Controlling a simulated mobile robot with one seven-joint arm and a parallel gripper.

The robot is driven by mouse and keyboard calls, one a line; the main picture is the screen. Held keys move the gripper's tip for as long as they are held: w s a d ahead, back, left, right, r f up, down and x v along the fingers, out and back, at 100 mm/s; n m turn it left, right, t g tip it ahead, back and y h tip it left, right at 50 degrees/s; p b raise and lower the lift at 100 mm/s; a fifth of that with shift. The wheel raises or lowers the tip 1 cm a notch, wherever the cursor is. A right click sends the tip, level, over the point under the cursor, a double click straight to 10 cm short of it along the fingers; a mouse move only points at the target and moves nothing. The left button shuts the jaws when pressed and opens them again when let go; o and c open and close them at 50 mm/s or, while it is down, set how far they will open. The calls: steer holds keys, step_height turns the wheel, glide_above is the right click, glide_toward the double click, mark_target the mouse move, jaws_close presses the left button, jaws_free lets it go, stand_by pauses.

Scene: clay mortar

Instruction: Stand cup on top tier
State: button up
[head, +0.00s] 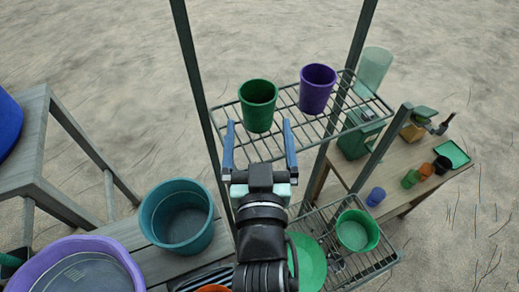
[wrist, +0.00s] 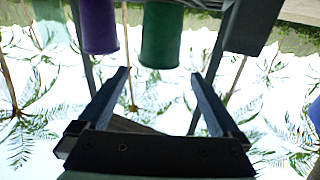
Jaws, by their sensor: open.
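A dark green cup (head: 259,106) stands upright on the top tier (head: 283,128) of a wire rack, beside a purple cup (head: 317,88). My gripper (head: 259,124) is open, its two blue fingers spread on the near side of the green cup. In the wrist view the green cup (wrist: 162,36) lies beyond the gap between the fingertips (wrist: 160,74), with nothing held between them. The purple cup (wrist: 98,26) is off to one side there. I cannot tell from these views whether a finger touches the green cup.
The rack's lower tier (head: 382,262) holds a green bowl (head: 357,231) and a green plate (head: 309,264). Rack posts (head: 196,75) rise close to my gripper. A teal bucket (head: 177,218) and a purple basin (head: 75,262) stand at left. A wooden table (head: 400,180) with small cups is at right.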

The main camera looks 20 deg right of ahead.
steer(key=shift+b+v, duration=0.35)
steer(key=shift+v, duration=1.05)
steer(key=a+r+n+t+y, duration=0.1)
steer(key=a+r+t+y, duration=0.1)
steer(key=r, duration=1.1)
steer(key=s+a+r+n+t+y, duration=0.1)
steer(key=a+r+t, duration=0.4)
steer(key=r, duration=0.8)
steer(key=a+r+n+t+y, duration=0.2)
steer(key=a+r+t+y, duration=0.1)
steer(key=r, duration=1)
steer(key=shift+s+a, duration=0.4)
steer(key=shift+a, duration=0.3)
